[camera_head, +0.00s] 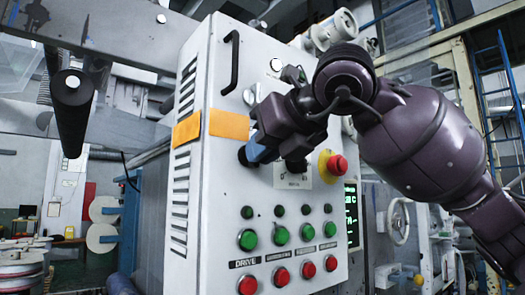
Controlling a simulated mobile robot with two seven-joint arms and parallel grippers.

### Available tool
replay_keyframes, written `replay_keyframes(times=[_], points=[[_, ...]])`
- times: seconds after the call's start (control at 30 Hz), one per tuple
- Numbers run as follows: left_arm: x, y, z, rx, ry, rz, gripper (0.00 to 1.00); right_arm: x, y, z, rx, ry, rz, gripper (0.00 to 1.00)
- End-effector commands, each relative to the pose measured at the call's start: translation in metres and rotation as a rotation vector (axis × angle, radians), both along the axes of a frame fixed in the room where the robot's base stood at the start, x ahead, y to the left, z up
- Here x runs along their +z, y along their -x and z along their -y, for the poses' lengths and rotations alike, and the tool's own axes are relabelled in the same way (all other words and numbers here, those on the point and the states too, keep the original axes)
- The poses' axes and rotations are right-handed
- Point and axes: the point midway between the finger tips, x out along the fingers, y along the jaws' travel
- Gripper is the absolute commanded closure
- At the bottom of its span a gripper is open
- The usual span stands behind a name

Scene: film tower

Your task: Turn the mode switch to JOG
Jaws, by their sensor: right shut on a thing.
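A white control panel (215,90) stands in the middle of the view. My right arm reaches in from the right across its front. A second dark knob (297,166) sits to the right above a small white label plate (292,180). My left gripper is not in view.
A red emergency button (338,165) on a yellow base sits close to the right, below my wrist. Green buttons (247,240) and red buttons (247,285) line the panel below. A black handle (231,62) sticks out at the upper left. A lit screen (351,215) is at the right.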

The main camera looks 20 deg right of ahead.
Motion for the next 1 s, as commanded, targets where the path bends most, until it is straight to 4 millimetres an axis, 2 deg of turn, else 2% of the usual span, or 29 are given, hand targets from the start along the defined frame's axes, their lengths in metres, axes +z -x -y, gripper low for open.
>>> replay_keyframes(times=[0.67, 0.7, 0.83, 1.0], points=[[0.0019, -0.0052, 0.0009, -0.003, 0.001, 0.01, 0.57, -0.0002, 0.0001, -0.0003, -0.001, 0.062, 0.023, 1.0], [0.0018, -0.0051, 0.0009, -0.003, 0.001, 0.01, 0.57, -0.0001, 0.0001, -0.0004, 0.0, 0.062, 0.023, 0.85], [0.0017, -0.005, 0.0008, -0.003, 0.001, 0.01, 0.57, -0.0001, 0.0001, -0.0004, 0.0, 0.062, 0.023, 0.65], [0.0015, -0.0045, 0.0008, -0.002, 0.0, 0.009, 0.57, -0.0001, 0.0001, -0.0003, 0.0, 0.062, 0.023, 0.64]])
